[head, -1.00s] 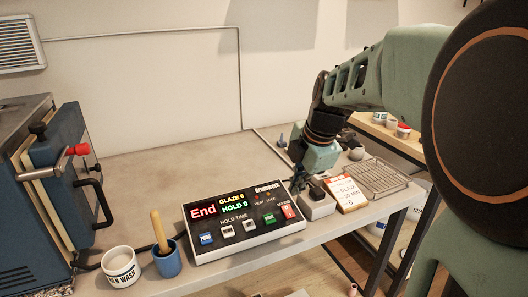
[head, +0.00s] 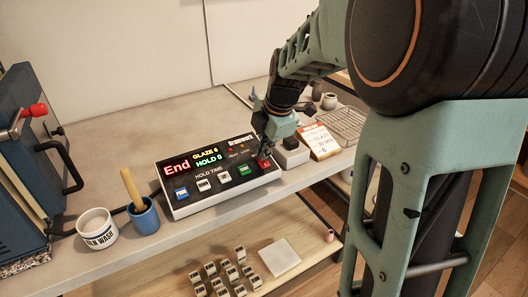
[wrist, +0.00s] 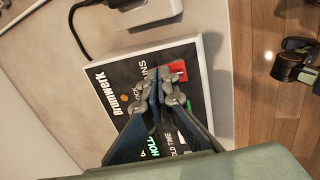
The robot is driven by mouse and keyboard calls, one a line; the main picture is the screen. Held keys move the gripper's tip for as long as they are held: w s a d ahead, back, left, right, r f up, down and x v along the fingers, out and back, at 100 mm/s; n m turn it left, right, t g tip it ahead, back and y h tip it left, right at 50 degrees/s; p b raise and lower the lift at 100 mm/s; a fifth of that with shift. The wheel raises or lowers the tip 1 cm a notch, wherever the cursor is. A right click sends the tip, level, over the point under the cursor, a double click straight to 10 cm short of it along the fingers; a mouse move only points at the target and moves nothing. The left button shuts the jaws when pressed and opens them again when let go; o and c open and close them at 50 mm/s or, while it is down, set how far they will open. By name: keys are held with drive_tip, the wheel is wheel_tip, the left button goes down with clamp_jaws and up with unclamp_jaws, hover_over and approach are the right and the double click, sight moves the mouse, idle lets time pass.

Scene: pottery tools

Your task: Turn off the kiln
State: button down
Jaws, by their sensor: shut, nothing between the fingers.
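The kiln controller (head: 218,205) is a white-framed box with a black sloped face on the bench. Its display (head: 192,163) reads "End", "GLAZE 6" and "HOLD 0". The red mains switch (head: 264,162) is at the face's right end and also shows in the wrist view (wrist: 177,70). My gripper (head: 262,146) is shut and empty, pointing down at that end of the controller. In the wrist view its fingertips (wrist: 168,92) are right beside the red switch and partly cover it; contact cannot be told. The blue kiln (head: 22,180) stands at the left edge.
A white glaze wash cup (head: 97,231) and a blue cup (head: 144,217) with a wooden handle stand left of the controller. A small white block (head: 291,156), an orange-white card (head: 319,141) and a wire rack (head: 343,125) lie to its right. The bench behind is clear.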

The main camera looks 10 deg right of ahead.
drive_tip(key=shift+f, duration=0.1)
drive_tip(key=shift+s+f, duration=0.1)
drive_tip(key=shift+s+d+b, duration=0.25)
drive_tip(key=shift+s+b, duration=0.05)
drive_tip(key=shift+s, duration=0.3)
